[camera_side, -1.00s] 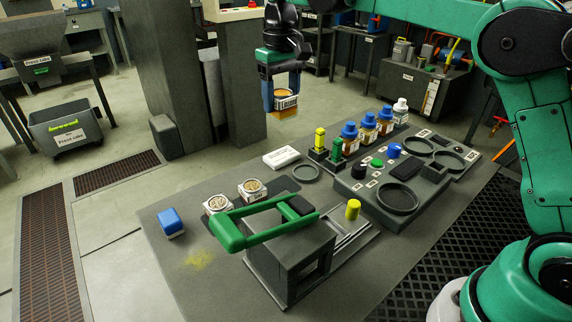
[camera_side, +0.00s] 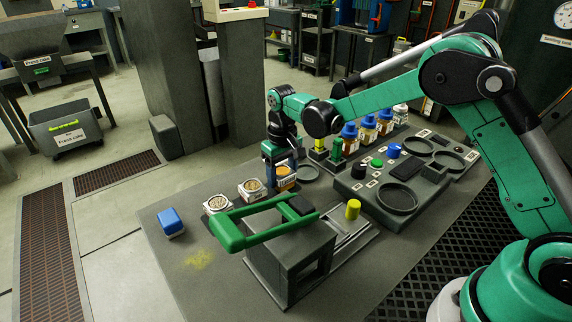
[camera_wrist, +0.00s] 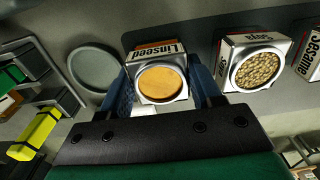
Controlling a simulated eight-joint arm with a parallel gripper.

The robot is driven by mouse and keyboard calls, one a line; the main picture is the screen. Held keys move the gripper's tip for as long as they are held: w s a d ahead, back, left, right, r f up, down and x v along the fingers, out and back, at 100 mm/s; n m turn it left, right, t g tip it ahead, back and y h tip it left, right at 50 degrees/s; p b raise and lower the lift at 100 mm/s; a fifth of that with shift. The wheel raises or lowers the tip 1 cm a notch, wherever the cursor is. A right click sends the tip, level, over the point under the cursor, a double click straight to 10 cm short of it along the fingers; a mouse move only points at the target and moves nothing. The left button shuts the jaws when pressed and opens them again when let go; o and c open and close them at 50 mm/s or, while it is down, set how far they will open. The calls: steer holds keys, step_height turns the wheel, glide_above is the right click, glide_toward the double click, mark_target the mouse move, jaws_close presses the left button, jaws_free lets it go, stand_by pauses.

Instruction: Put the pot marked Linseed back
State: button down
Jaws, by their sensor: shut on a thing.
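The Linseed pot (camera_wrist: 160,82) is a square metal pot with orange contents and a Linseed label. My gripper (camera_side: 280,171) is shut on it, with one blue finger on each side of the pot in the wrist view. In the side view the pot (camera_side: 286,172) is low over the bench, at the right end of a row with two other pots. I cannot tell whether its base touches the bench. The Soya pot (camera_wrist: 257,70) stands to its right in the wrist view, apart from it. The Sesame pot (camera_wrist: 312,58) is cut off at the edge.
An empty round dish (camera_wrist: 95,68) is left of the held pot. A green-handled press (camera_side: 262,222) stands in front of the row. A blue block (camera_side: 170,221) lies at left. Blue-capped bottles (camera_side: 349,138) and a control panel (camera_side: 400,180) are at right.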

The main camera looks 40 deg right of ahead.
mark_target(283, 170)
steer(key=shift+c, duration=0.8)
jaws_free()
steer(key=shift+f, duration=0.15)
step_height(283, 170, up, 12)
steer(key=f, duration=0.1)
steer(key=s+r+t, duration=0.3)
steer(key=s+r, duration=0.2)
steer(key=s, duration=0.2)
steer(key=s+d+f+t, duration=0.1)
steer(key=s+f+t, duration=0.2)
steer(key=s, duration=0.6)
steer(key=shift+d+f+t, duration=0.3)
steer(key=shift+t, duration=0.3)
